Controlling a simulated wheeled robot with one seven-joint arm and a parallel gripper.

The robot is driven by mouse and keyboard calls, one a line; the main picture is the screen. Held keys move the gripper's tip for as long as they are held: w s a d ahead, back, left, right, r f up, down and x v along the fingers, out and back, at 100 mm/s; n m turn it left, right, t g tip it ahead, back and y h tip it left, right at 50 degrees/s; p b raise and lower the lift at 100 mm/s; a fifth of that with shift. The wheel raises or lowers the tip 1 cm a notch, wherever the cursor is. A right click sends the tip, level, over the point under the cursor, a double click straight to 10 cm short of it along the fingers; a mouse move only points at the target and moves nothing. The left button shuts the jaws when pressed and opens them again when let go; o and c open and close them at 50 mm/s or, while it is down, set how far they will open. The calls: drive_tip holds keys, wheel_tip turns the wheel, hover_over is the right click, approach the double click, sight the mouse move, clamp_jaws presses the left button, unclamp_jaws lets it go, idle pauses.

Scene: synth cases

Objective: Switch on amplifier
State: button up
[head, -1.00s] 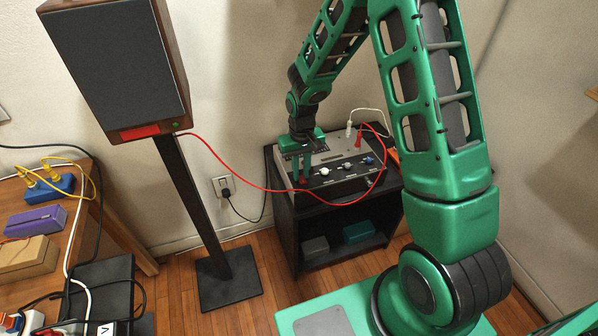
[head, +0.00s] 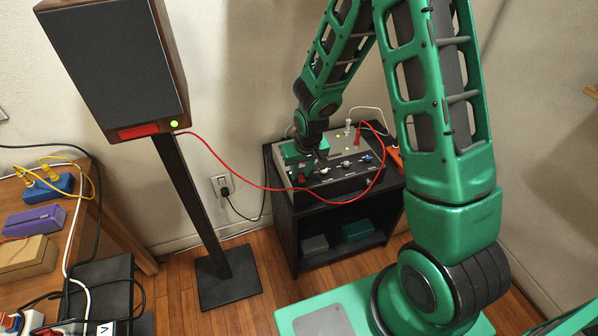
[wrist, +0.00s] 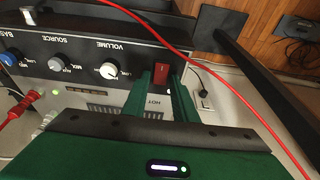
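The amplifier (head: 345,182) is a grey and black box on a low black stand. Its front panel (wrist: 85,50) appears upside down in the wrist view, with a white volume knob (wrist: 108,71) and a red switch (wrist: 161,77). A small green light (wrist: 56,92) glows on its top. My gripper (wrist: 160,80) is at the switch end of the panel. Its two green fingers stand apart, with the switch between their tips; I cannot tell whether they touch it. In the head view the red switch (head: 303,177) shows just below my gripper.
A red cable (head: 240,180) runs from the speaker (head: 115,65) across the amplifier's front, and crosses close by in the wrist view (wrist: 200,90). Red and white plugs stand on the amplifier's top. A cluttered wooden table (head: 85,215) is at left.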

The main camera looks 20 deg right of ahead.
drive_tip(key=shift+o, duration=0.6)
drive_tip(key=shift+r, duration=0.55)
drive_tip(key=v, duration=0.9)
drive_tip(key=shift+r, duration=0.3)
drive_tip(key=shift+s+d, duration=0.1)
drive_tip(key=shift+s, duration=0.05)
drive_tip(key=s+d+r+m+h, duration=0.1)
drive_tip(key=s+d+r+m, duration=0.1)
drive_tip(key=s+d+r, duration=0.5)
drive_tip(key=s+d+r+m+g, duration=0.1)
drive_tip(key=s+d+r, duration=0.1)
drive_tip(key=s, duration=0.5)
drive_tip(key=s+d+r+m+g, duration=0.1)
drive_tip(key=s+d+r+m, duration=0.1)
drive_tip(key=s, duration=0.6)
drive_tip(key=s+d+r+m+g+y, duration=0.1)
drive_tip(key=s+d+r, duration=0.2)
drive_tip(key=s+d, duration=0.2)
drive_tip(key=s, duration=0.2)
drive_tip(key=shift+s+d+r, duration=0.35)
drive_tip(key=shift+d+r, duration=0.05)
